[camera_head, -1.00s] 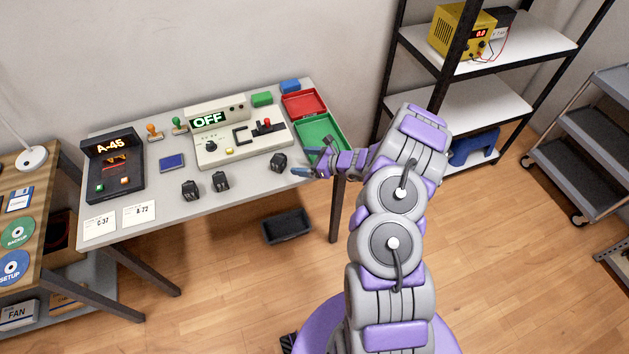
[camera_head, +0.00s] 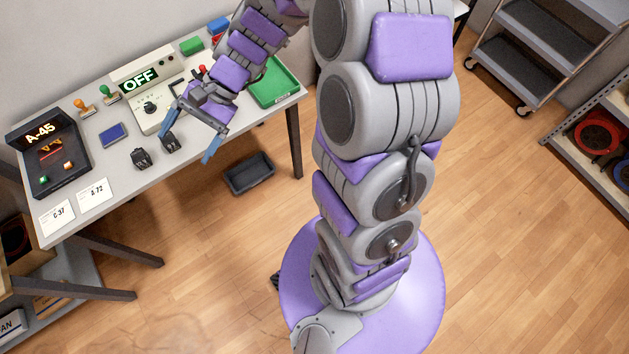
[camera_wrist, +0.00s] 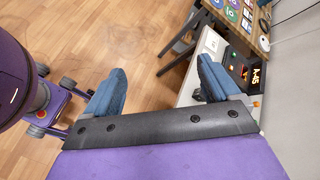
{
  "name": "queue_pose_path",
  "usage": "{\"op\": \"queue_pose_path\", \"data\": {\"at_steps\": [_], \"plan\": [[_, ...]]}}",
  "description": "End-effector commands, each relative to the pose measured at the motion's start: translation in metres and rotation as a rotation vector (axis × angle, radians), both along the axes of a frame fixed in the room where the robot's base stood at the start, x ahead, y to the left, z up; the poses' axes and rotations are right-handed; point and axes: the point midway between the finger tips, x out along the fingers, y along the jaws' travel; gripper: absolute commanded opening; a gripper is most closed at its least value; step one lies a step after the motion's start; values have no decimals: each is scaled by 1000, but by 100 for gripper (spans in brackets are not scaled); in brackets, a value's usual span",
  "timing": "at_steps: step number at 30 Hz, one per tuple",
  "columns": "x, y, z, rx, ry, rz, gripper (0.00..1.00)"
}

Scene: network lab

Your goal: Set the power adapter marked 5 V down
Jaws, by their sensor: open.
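Two small black power adapters stand on the grey table in the head view, one farther left (camera_head: 141,158) and one closer to my gripper (camera_head: 171,144). Their markings are too small to read, so I cannot tell which is the 5 V one. The third adapter seen earlier is not visible; my gripper may hide it.
The table (camera_head: 120,187) also bears an A-45 display box (camera_head: 48,158), an OFF panel (camera_head: 140,80), stamps, a blue pad (camera_head: 113,133), cards C-37 and A-72, and a green tray (camera_head: 275,84). A black bin (camera_head: 249,173) sits on the floor below.

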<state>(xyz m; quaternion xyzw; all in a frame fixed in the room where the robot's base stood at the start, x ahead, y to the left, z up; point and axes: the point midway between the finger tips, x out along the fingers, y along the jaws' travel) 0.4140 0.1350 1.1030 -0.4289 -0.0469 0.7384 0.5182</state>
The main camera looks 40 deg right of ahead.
Motion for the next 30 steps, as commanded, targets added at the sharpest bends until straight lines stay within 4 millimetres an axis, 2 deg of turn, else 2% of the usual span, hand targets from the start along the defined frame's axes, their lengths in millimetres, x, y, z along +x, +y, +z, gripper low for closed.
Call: {"op": "queue_pose_path", "data": {"at_steps": [1,8,14,18,24,30], "plan": [[-20,1,8,-43,-35,63,89],[-100,-16,23,-248,-154,324,89],[-160,-50,31,-441,-239,520,89],[-196,-82,34,-582,-283,633,89],[-230,-120,38,-733,-316,736,89],[-242,-135,40,-788,-324,770,89]]}}
